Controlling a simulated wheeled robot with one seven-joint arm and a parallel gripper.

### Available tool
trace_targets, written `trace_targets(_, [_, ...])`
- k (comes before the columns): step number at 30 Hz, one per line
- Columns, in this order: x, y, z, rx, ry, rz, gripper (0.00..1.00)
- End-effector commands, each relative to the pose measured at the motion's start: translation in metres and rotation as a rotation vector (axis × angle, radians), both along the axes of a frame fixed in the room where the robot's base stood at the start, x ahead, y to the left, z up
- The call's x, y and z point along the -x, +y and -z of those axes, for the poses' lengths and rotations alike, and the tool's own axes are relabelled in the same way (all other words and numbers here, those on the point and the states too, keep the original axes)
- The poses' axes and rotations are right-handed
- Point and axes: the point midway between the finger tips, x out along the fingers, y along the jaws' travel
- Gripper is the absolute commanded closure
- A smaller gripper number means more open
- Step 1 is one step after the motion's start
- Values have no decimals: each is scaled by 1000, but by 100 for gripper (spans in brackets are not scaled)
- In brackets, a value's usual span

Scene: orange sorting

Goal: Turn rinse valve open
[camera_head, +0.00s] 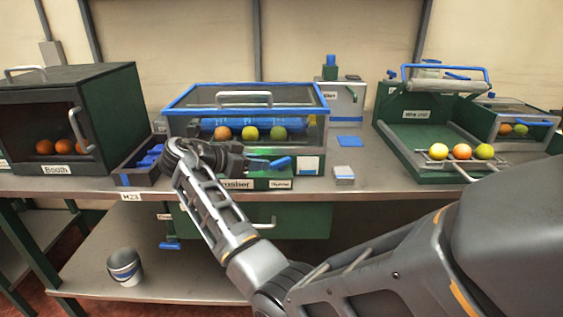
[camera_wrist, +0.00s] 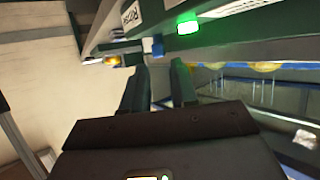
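A blue lever handle (camera_head: 270,163) sticks out at the front of the green brusher machine (camera_head: 247,184), just right of my gripper (camera_head: 240,162). A second blue handle (camera_head: 170,245) hangs on a fitting below the table edge; its small label is too small to read, so I cannot tell which one is the rinse valve. In the wrist view my gripper (camera_wrist: 158,80) shows two dark fingers apart with nothing seen between them. A small blue and white part (camera_wrist: 152,45) lies beyond the fingertips. Contact with the lever cannot be told.
The brusher's clear lid (camera_head: 245,97) is down, with fruit behind it. A lit green lamp (camera_wrist: 188,27) is close to my fingers. A dark booth (camera_head: 70,115) stands left, a blue bin (camera_head: 125,180) beside it. A fruit rack (camera_head: 430,150) stands right. A bucket (camera_head: 125,267) sits below.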

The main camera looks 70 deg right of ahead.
Motion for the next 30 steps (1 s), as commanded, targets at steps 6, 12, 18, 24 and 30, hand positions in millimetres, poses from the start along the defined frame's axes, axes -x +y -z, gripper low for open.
trace_targets(6, [17, -27, 12, -1, 1, 4, 72])
trace_targets(12, [28, -48, 23, -1, 3, 2, 72])
trace_targets(18, [32, -55, 27, 0, 1, 0, 72])
trace_targets(24, [32, -55, 27, 0, 1, 0, 72])
trace_targets(30, [32, -55, 27, 0, 1, 0, 90])
